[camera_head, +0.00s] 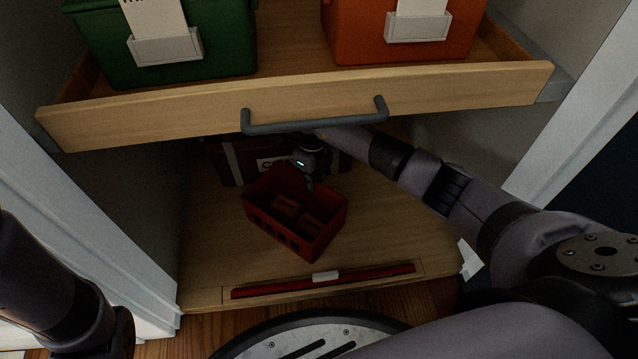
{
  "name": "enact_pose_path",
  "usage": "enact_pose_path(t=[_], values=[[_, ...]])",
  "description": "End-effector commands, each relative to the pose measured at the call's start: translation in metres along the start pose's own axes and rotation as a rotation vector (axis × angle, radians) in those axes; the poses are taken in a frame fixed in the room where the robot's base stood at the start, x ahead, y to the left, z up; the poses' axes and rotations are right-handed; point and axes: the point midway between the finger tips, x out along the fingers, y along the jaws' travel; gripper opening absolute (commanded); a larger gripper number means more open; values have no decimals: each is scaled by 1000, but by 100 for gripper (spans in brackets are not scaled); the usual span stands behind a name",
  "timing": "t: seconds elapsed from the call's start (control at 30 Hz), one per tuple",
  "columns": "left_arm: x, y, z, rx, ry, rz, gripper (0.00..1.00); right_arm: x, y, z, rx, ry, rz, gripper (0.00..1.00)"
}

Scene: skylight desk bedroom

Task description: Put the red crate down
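The red crate (285,234) is an open box with slotted sides, and a few small reddish blocks lie in it. It is at the lower wooden shelf (400,232), turned at an angle; I cannot tell if its base fully rests there. My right gripper (310,185) reaches in from the right under the drawer, with its dark fingers at the crate's back rim. The fingers are small and dark, so whether they are closed on the rim is unclear. Part of my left arm shows at the lower left; its gripper is out of view.
A pulled-out wooden drawer (200,116) with a grey handle (315,122) hangs over the shelf, holding a green bin (210,58) and an orange bin (345,32). A dark red case (230,165) stands behind the crate. A red strip (370,275) lies along the shelf's front.

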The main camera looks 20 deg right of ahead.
Motion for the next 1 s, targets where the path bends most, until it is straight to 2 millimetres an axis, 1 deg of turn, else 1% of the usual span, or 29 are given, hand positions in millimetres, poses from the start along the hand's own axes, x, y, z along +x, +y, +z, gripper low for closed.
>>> enact_pose_path(t=[0.2, 0.33, 0.37, 0.4, 0.67, 1.0], values=[[1, 0, 1, 0, -1, 0, 57, -2, 0, 0, -1, 0, 0, 0], [-1, 0, 0, 0, 0, 0, 57, 2, 0, 0, 0, 0, -1, 0], [0, 0, 0, 0, 0, 0, 57, 2, 0, 0, 0, 1, -1, 6], [0, 0, 0, 0, 0, 0, 57, 2, 0, 0, 0, 1, -1, 8], [0, 0, 0, 1, 1, 0, 57, 2, 0, 0, 0, 1, -1, 25], [1, -1, 0, 2, 1, 0, 57, -1, 0, 0, 0, 1, -1, 25]])
